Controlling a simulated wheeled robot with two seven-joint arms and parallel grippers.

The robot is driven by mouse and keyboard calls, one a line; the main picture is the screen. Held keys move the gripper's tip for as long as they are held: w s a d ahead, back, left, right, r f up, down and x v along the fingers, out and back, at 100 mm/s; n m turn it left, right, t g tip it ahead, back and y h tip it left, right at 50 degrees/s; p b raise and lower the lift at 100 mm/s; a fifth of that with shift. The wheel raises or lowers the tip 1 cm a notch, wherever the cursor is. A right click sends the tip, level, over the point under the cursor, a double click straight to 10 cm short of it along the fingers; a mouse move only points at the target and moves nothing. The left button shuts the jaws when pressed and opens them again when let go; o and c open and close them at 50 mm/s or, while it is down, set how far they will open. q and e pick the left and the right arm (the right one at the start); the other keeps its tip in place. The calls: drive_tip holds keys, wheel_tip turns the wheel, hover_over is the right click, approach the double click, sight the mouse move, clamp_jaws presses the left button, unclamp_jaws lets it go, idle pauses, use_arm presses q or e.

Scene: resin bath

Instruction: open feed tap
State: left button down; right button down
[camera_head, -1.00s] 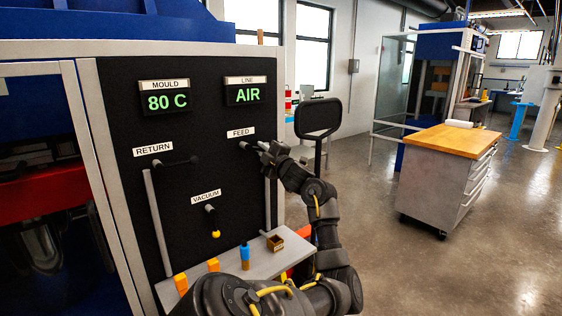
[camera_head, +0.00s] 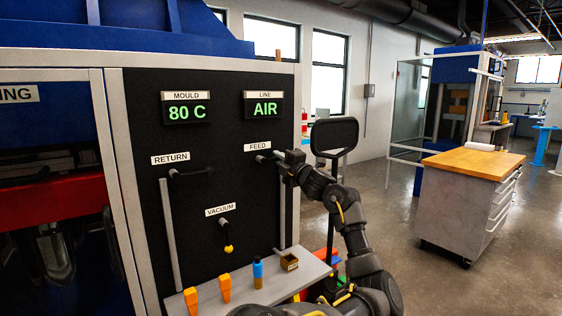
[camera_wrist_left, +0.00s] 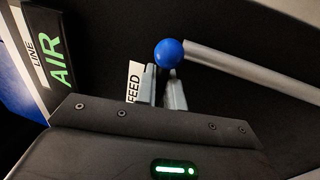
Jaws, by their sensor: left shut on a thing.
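The feed tap (camera_head: 262,158) is on the black panel, just below the FEED label (camera_head: 257,147). In the head view its grey stub shows, and my gripper hides much of its handle. My left gripper (camera_head: 280,160) is at the handle, to the right of the stub. In the left wrist view a blue ball knob (camera_wrist_left: 169,53) shows just beyond the fingertips of my left gripper (camera_wrist_left: 162,78). The fingers are shut on the tap handle, whose shaft is mostly hidden between them. My right gripper is not in view.
The return tap (camera_head: 190,171) and vacuum tap (camera_head: 227,235) are to the left on the panel. A grey shelf (camera_head: 235,290) below holds orange pieces, a blue bottle and a small box. A dark screen (camera_head: 334,135) stands right of the panel. The LINE display (camera_head: 264,107) reads AIR.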

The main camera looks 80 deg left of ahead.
use_arm(q)
drive_tip(key=shift+r, duration=0.1)
drive_tip(key=c, duration=1.6)
unclamp_jaws()
